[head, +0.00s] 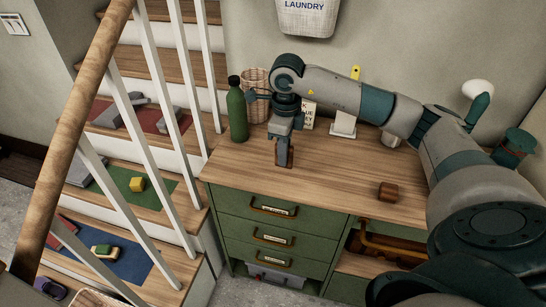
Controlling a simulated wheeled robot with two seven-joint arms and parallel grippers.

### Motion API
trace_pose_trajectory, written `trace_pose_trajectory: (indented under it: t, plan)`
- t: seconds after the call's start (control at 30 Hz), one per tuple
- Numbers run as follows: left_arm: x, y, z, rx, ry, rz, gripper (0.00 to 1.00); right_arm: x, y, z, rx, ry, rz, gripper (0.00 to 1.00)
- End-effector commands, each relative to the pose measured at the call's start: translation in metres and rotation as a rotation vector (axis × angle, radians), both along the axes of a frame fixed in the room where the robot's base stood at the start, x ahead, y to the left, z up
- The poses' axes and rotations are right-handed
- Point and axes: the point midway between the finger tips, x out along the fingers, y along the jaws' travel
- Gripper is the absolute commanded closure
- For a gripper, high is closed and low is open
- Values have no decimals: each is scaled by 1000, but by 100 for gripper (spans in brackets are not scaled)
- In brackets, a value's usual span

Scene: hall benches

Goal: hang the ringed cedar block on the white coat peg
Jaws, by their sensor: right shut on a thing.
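My right gripper (283,146) points down over the back left part of the bench top. It is shut on a brown wooden piece (289,158), which looks like the ringed cedar block. The fingers cover part of it, and I cannot make out its ring. Its lower end is close to the bench top; I cannot tell whether it touches. A white rounded knob (478,89) shows at the right by the wall and may be the white coat peg; my arm passes in front of this area. My left gripper is not in view.
On the wooden bench top (325,178) stand a green bottle (237,110), a wicker basket (256,88), a sign card (309,115) and a white stand (343,124). A brown block (388,191) lies near the front. A white stair railing (165,108) borders the left.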

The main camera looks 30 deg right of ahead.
Motion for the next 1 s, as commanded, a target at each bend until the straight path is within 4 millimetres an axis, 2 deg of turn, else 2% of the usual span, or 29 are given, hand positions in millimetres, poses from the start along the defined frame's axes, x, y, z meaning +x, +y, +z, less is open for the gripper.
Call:
trace_pose_trajectory:
  t: [0.03,0.13,0.3,0.73,1.0]
  plan:
    - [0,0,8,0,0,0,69,9,3,-2,3,4,-2,100]
    - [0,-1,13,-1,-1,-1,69,24,7,-12,2,3,-2,100]
    - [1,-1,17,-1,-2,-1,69,39,9,-23,0,1,-1,100]
    - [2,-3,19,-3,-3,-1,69,40,10,-27,0,1,0,100]
    - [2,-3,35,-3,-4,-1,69,40,9,-54,0,3,-2,100]
